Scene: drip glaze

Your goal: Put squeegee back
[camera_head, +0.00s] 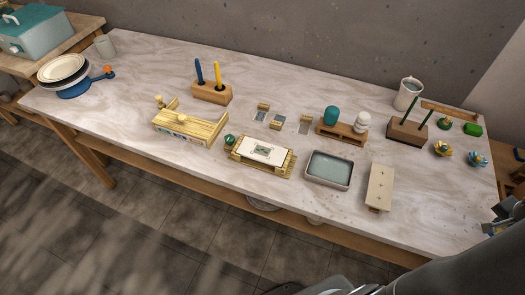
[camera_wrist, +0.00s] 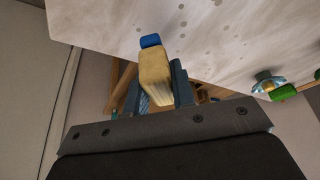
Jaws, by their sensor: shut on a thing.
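My gripper (camera_wrist: 160,95) is shut on a tan wooden block with a blue end, which looks like the squeegee (camera_wrist: 155,72), in the wrist view. Its blue end points away from my palm, with the pale tabletop behind it. In the head view only a dark part of my gripper (camera_head: 501,222) shows at the right edge, beside the table's right end. I cannot tell which stand is the squeegee's place.
On the marble table (camera_head: 120,90) are a tray (camera_head: 329,183), a pale wooden block with dots (camera_head: 380,184), a printing frame (camera_head: 288,166), a block with green sticks (camera_head: 405,132) and a mug (camera_head: 408,92). Flower-like pieces (camera_head: 443,149) sit at the right. The right front corner is clear.

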